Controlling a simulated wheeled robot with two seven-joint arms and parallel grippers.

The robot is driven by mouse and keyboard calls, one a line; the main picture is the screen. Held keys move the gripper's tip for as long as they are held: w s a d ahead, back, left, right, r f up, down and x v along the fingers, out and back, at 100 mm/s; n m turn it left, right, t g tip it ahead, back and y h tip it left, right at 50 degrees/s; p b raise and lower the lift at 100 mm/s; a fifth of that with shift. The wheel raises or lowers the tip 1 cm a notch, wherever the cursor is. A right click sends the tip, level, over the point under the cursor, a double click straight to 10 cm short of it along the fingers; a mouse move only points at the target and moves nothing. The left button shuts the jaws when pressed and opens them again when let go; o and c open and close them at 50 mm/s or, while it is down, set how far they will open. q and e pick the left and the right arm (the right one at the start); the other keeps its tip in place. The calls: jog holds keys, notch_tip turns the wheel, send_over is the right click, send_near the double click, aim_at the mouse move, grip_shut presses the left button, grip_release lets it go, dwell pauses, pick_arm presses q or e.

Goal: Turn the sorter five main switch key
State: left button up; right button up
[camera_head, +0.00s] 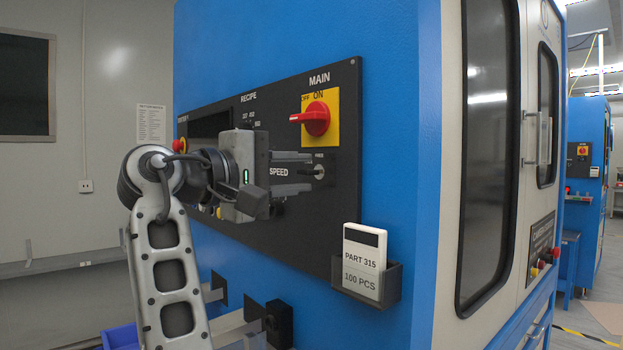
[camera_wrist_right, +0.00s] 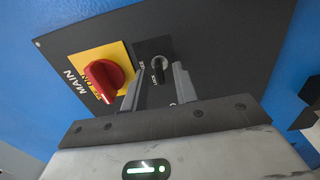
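The key switch (camera_head: 319,171) is a small dark key in a round lock, low on the black panel under the MAIN label. It also shows in the wrist view (camera_wrist_right: 157,68). Above it, the red rotary knob (camera_head: 317,118) sits on a yellow OFF/ON plate; the wrist view shows the knob (camera_wrist_right: 103,78) too. My right gripper (camera_head: 305,172) is open in front of the key. In the wrist view its two fingers (camera_wrist_right: 160,88) lie either side of the key, with a gap to each side. No grip on it shows. My left gripper is not in view.
The black control panel (camera_head: 345,225) is on the blue sorter (camera_head: 375,50), with RECIPE and SPEED labels partly behind my arm. A card holder (camera_head: 392,285) with a white PART 315 card juts out below right. Black brackets (camera_head: 279,324) stick out below the panel.

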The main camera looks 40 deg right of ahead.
jog(key=shift+d, duration=0.5)
jog(key=shift+c, duration=0.3)
grip_shut()
